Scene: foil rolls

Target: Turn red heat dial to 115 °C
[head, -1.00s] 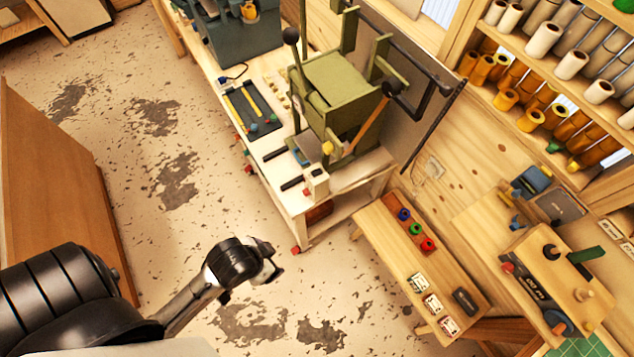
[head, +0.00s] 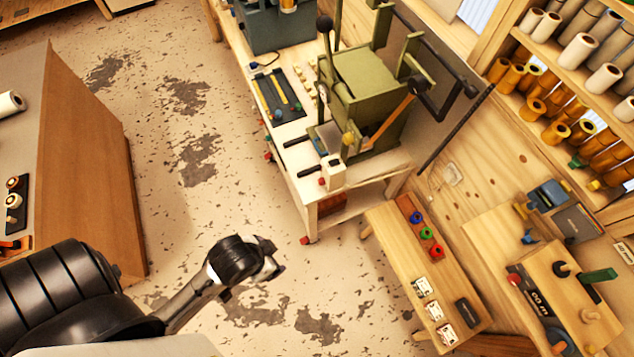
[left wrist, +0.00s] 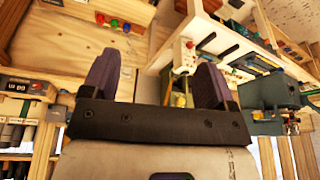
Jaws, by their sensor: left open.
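A red round knob (head: 438,251) sits beside green and blue ones on a strip on the low wooden bench. A white box (head: 333,172) with a small red knob (head: 322,181) stands at the front of the olive press; it also shows in the left wrist view (left wrist: 186,52). No temperature scale is legible, so I cannot tell which red knob is the heat dial. My left gripper (head: 270,260) is over bare floor, apart from both benches. In the left wrist view its two purple fingers (left wrist: 156,82) are spread and empty. My right gripper is not seen.
The olive press (head: 368,90) stands on a wooden table (head: 300,190) with a lever and bars sticking out. A wooden cabinet (head: 90,170) is at left. Shelves of rolls (head: 560,110) are at upper right. The worn floor (head: 210,200) between is clear.

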